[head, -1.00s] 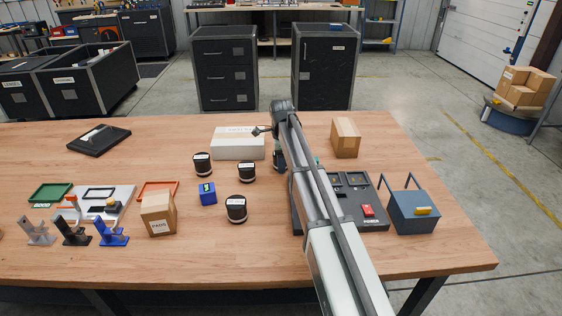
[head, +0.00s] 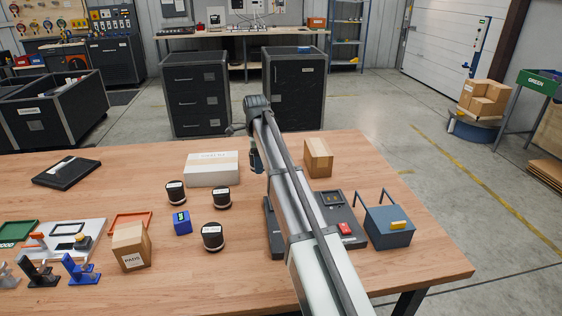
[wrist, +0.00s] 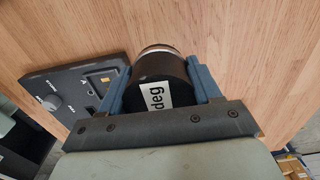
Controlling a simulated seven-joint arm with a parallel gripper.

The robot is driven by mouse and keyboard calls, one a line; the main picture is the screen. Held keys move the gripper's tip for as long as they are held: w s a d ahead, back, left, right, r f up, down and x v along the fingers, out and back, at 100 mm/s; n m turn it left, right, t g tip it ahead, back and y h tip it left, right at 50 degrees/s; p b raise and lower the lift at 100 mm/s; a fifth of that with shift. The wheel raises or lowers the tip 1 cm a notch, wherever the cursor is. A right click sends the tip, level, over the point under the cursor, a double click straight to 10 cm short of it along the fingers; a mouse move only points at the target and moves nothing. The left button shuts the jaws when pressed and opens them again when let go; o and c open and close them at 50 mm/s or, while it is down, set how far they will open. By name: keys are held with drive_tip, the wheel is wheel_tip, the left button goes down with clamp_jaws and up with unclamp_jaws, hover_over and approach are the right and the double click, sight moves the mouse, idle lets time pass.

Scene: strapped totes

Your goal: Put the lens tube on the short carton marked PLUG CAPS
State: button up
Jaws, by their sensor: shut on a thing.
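My gripper (wrist: 163,80) is shut on a black lens tube (wrist: 158,72) with a white label reading "deg", between its two blue fingers in the wrist view. In the head view my gripper (head: 256,158) is mostly hidden behind my arm, and the held tube cannot be made out clearly there. A low white carton (head: 212,175) stands to the left of my gripper; the print on it is too small to read. Three similar black tubes stand on the table: one (head: 176,193), another (head: 222,197) and a nearer one (head: 213,237).
A tan carton (head: 318,158) stands right of my arm. A dark panel (head: 342,217) lies partly under my arm, with a blue-grey handled box (head: 388,228) beside it. A blue block (head: 182,223) and a tan PADS carton (head: 131,247) stand left. The white carton's top looks clear.

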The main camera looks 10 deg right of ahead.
drive_tip(key=w+d+r+m, duration=0.1)
drive_tip(key=w+d+r, duration=0.1)
drive_tip(key=d, duration=0.7)
drive_tip(key=m, duration=0.2)
approach(319, 147)
drive_tip(key=s+a, duration=0.4)
drive_tip(key=shift+s+a+f, duration=0.15)
drive_tip(key=shift+s+a, duration=0.05)
drive_tip(key=shift+s, duration=0.05)
drive_tip(key=w+d+r+n, duration=0.1)
drive_tip(key=w+d+r, duration=0.3)
drive_tip(key=w, duration=0.1)
drive_tip(key=shift+d+f+n, duration=0.1)
drive_tip(key=shift+f+n, duration=0.4)
drive_tip(key=shift+f, duration=2.05)
drive_tip(key=shift+d+f+n, duration=0.1)
drive_tip(key=shift+f+n, duration=0.4)
drive_tip(key=shift+f, duration=2)
drive_tip(key=shift+f, duration=0.15)
drive_tip(key=o, duration=1.3)
drive_tip(key=shift+c, duration=0.2)
